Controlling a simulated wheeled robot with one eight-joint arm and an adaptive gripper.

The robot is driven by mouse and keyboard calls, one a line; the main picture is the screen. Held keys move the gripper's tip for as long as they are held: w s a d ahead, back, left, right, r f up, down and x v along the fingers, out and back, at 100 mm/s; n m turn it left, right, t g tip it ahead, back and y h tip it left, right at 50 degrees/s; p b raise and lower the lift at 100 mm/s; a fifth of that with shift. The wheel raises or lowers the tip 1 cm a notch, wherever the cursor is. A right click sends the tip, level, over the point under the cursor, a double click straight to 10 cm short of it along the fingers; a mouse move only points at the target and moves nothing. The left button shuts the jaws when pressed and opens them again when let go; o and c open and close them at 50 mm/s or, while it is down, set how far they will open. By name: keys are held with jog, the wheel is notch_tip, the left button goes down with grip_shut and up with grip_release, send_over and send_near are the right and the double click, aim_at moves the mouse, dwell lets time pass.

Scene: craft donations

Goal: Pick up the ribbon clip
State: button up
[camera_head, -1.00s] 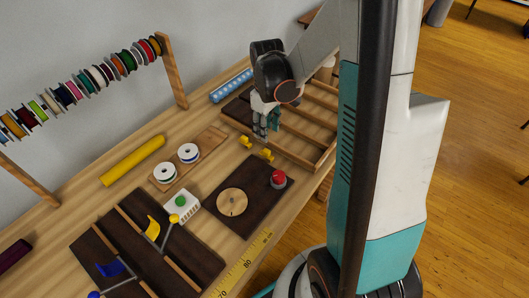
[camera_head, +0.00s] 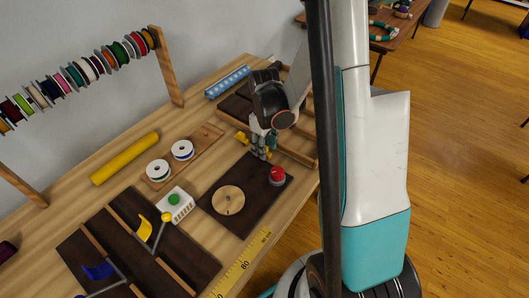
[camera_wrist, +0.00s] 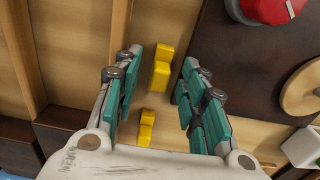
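Two small yellow clips lie on the wooden table; I cannot tell which one is the ribbon clip. In the wrist view, one yellow clip (camera_wrist: 161,68) sits between my fingertips, and a second yellow clip (camera_wrist: 146,128) lies nearer the palm. In the head view, one yellow clip (camera_head: 242,138) shows just left of my gripper (camera_head: 264,148); the other is mostly hidden by the fingers. My gripper also shows in the wrist view (camera_wrist: 161,76). It is open, pointing down, with gaps between both fingers and the clip.
A dark board with a red button (camera_head: 277,173) and a round wooden disc (camera_head: 228,200) lies close by. A slatted wooden rack (camera_wrist: 72,50) borders the other side. White spools (camera_head: 182,150) and a yellow roll (camera_head: 125,158) lie farther left.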

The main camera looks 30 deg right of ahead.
jog(key=c, duration=0.8)
jog(key=shift+r, duration=0.2)
notch_tip(320, 180, up, 20)
jog(key=p, duration=0.7)
